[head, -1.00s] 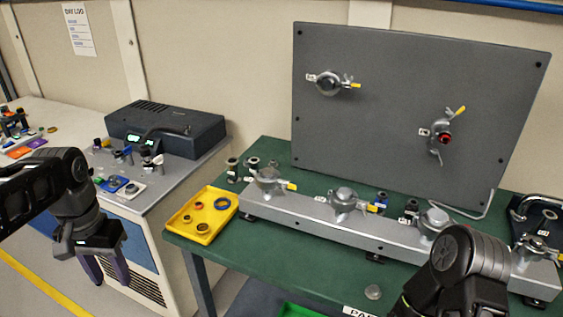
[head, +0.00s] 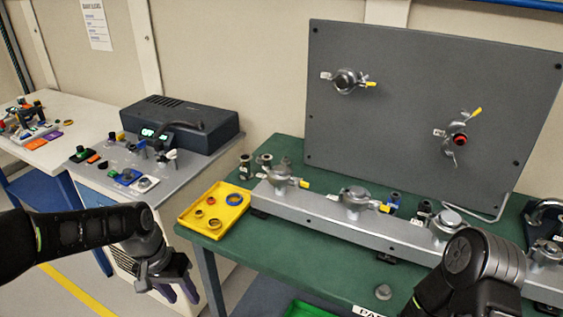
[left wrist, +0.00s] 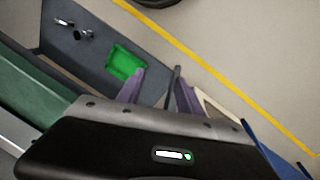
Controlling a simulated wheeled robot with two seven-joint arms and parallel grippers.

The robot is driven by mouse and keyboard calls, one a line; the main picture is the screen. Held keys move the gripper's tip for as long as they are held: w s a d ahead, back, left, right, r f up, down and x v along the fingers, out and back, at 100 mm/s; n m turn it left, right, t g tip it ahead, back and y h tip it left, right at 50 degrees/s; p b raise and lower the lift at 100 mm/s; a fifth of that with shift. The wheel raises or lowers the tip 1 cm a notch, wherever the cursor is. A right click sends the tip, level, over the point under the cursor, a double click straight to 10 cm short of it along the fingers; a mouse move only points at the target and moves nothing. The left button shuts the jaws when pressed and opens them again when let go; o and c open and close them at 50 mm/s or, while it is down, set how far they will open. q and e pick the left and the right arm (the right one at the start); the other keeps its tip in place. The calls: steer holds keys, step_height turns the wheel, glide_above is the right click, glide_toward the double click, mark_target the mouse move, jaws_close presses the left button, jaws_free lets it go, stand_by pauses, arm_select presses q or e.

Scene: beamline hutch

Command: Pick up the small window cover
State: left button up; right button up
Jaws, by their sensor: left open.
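A small round grey cap (head: 383,292) lies on the front part of the green table (head: 290,262), left of my right arm. It may be the small window cover, but I cannot tell for sure. My left gripper (head: 180,292) is open and empty, low in front of the grey cabinet and left of the table, well apart from the cap. In the left wrist view its two purple fingers (left wrist: 160,88) are spread with nothing between them. The cap does not show there. My right forearm comes in at the lower right; its gripper is out of the picture.
A yellow tray (head: 186,222) with rings sits at the table's left corner. A long grey rail (head: 315,205) with clamped fittings crosses the table before an upright grey panel (head: 400,120). A green bin (left wrist: 122,62) is below. The table's front left is clear.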

arm_select(q)
steer(key=s+d+f+h, duration=0.2)
steer(key=s+d+f, duration=0.2)
steer(key=d+f, duration=0.8)
steer(key=s+d+f+n, duration=0.2)
steer(key=s+d+f, duration=0.2)
steer(key=s+f, duration=1)
steer(key=shift+d+n, duration=0.15)
steer(key=shift+n, duration=0.25)
steer(key=shift+s, duration=0.1)
